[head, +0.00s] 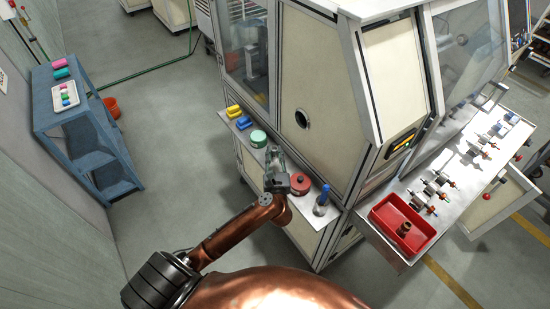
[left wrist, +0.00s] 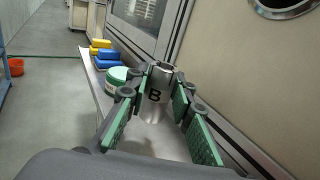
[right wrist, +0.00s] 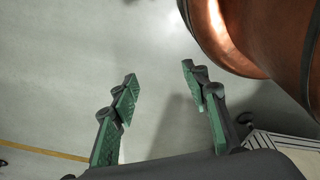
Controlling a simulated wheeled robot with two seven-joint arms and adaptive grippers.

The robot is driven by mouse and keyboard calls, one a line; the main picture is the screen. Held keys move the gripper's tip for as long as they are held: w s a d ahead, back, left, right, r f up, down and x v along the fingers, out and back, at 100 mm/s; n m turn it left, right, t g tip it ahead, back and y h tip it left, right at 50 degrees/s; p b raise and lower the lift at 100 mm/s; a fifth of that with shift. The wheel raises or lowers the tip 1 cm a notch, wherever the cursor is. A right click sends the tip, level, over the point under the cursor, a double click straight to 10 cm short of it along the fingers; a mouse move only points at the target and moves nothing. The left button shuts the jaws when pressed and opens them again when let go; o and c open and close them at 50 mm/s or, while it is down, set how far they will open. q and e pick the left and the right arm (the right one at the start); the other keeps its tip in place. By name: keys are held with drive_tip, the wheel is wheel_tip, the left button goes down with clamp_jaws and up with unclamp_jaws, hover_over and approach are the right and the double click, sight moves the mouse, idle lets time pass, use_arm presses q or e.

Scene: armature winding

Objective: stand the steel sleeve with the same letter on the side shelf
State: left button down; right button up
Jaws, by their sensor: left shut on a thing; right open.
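A grey steel sleeve (left wrist: 156,97) with a black letter B is upright between the green-padded fingers of my left gripper (left wrist: 164,92). The left gripper is shut on it. In the head view my left gripper (head: 277,168) is over the side shelf (head: 312,222) on the machine's left face, between a green round tin and a red round tin. Whether the sleeve's bottom touches the shelf I cannot tell. My right gripper (right wrist: 160,100) is open and empty above bare floor in the right wrist view.
The side shelf also carries yellow and blue blocks (head: 243,122), a green tin (head: 258,139), a red tin (head: 299,183) and a blue-handled item (head: 323,197). A front bench (head: 480,190) holds several armatures and a red bin (head: 376,213). A blue rack (head: 82,110) stands left.

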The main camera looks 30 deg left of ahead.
sight(276, 160)
use_arm(q)
drive_tip(key=f, duration=0.3)
drive_tip(key=shift+w+d+f, duration=0.1)
drive_tip(key=shift+d, duration=0.1)
wheel_tip(276, 160, down, 3)
drive_tip(key=shift+f, duration=0.4)
drive_tip(key=c, duration=2)
unclamp_jaws()
drive_tip(key=shift+o, duration=1.6)
use_arm(e)
drive_tip(key=shift+s+f, duration=0.25)
drive_tip(key=shift+s, duration=0.85)
